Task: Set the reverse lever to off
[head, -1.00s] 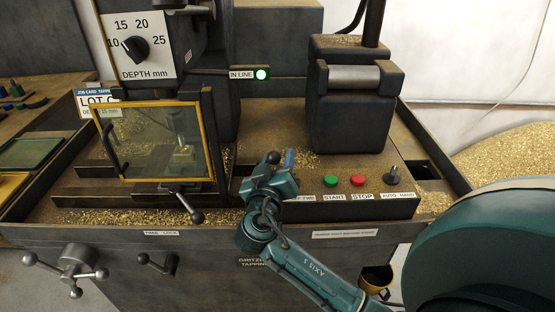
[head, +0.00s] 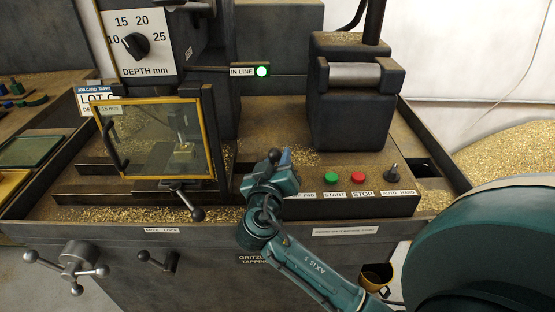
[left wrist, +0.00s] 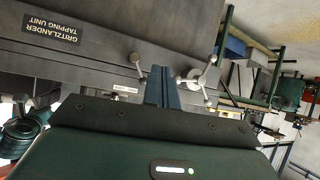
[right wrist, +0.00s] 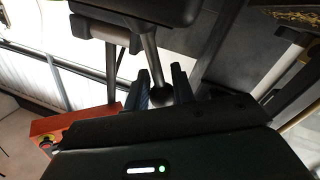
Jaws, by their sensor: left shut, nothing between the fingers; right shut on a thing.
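The reverse lever's black ball knob (head: 273,155) rises beside the front control panel, left of the green button. In the right wrist view the lever's metal rod (right wrist: 150,50) ends in a dark ball (right wrist: 161,95) between my fingertips. My right gripper (head: 279,161) is shut on this knob; its wrist hides the lever's base and part of its label (head: 303,196). My left gripper is outside the head view. In the left wrist view my left gripper (left wrist: 162,78) is shut and empty, in front of the machine's lower front.
Right of the lever are the green start button (head: 331,178), red stop button (head: 358,177) and auto/hand switch (head: 393,172). A yellow-framed guard (head: 155,140) and a ball-ended handle (head: 190,205) stand to the left. Handwheel spokes (head: 76,265) project from the front.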

